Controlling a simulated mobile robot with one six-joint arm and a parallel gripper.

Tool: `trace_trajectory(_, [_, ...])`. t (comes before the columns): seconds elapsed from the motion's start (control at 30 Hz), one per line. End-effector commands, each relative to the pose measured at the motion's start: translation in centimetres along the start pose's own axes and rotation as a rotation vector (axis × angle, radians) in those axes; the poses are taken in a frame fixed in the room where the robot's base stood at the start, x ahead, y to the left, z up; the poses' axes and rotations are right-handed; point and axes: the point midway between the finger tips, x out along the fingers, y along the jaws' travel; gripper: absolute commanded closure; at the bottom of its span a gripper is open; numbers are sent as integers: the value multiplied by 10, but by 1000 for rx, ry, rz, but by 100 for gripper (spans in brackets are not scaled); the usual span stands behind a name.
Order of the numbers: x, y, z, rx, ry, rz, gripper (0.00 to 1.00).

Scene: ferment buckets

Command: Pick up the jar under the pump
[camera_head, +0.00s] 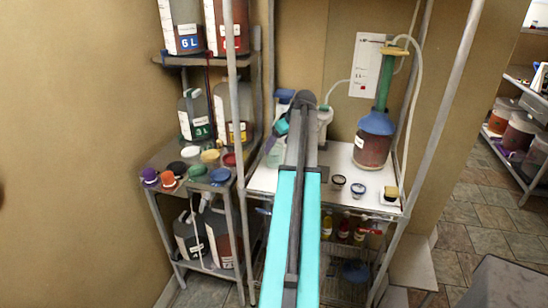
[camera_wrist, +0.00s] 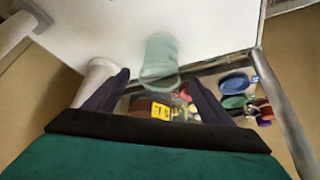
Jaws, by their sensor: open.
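A pale green, see-through jar (camera_wrist: 160,57) stands on the white table top, near its edge, in the wrist view. In the head view a pale jar shape (camera_head: 275,154) shows on the table left of my arm, partly hidden. My gripper (camera_wrist: 158,79) is open. Its two dark fingers point at the jar, one on each side of its near end, with nothing gripped. I cannot tell whether they touch it. In the head view my arm hides the fingers. I cannot make out the pump clearly; a white body (camera_head: 325,118) shows beside my arm.
A blue-topped jug (camera_head: 374,142) of red liquid stands at the table's right. Small dark cups (camera_head: 358,190) stand near the front edge. Left is a shelf with jugs (camera_head: 195,115) and coloured lids (camera_head: 209,156). A metal post (camera_head: 232,90) rises left of my arm.

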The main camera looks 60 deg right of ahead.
Motion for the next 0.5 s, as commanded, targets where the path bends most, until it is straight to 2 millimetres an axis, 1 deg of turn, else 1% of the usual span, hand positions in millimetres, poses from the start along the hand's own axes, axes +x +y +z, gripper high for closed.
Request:
trace_trajectory(0.13, [7,0,0,-1,0,0,24])
trace_trajectory(0.5, [8,-1,0,-1,0,-1,24])
